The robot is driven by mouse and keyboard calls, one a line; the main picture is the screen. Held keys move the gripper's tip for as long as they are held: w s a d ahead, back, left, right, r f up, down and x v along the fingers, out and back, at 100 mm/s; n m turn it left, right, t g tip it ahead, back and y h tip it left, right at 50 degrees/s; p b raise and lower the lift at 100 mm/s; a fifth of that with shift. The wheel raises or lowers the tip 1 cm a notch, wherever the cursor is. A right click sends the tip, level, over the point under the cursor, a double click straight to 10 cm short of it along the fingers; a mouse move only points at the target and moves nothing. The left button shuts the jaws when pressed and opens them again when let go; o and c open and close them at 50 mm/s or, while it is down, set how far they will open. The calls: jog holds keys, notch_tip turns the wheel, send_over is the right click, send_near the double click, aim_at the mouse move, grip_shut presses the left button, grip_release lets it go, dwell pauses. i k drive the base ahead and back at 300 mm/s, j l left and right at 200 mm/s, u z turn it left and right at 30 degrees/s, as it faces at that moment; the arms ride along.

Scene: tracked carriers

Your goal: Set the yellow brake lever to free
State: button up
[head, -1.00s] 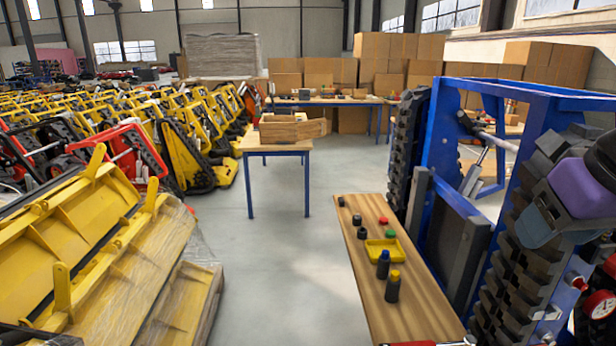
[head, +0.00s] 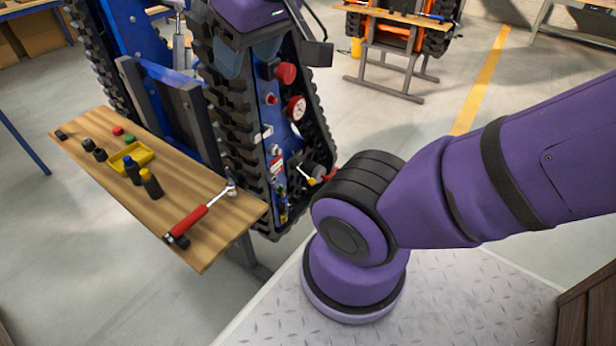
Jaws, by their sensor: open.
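The blue-framed tracked carrier (head: 262,150) stands on end left of centre, with its control panel facing my side. Low on the panel is a small yellow part (head: 311,181) beside a pale rod, probably the brake lever. It is too small to read its setting or any marks for free. A red-tipped part sits just right of it. More small yellow parts (head: 281,191) lie lower left on the panel. My purple arm (head: 460,190) leaves the picture at the right, and my gripper is out of view.
A wooden bench (head: 175,195) left of the carrier holds a red-handled wrench (head: 200,212), a yellow tray (head: 131,157) and dark bottles. The panel also bears a red knob (head: 286,73) and a gauge (head: 296,108).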

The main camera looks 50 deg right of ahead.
aim_at(312, 182)
jog(key=k+l+z, duration=0.3)
jog(key=k+l, duration=0.2)
jog(key=l, duration=0.25)
jog(key=k+l+z, duration=0.1)
jog(key=l, duration=0.3)
jog(key=k, duration=0.1)
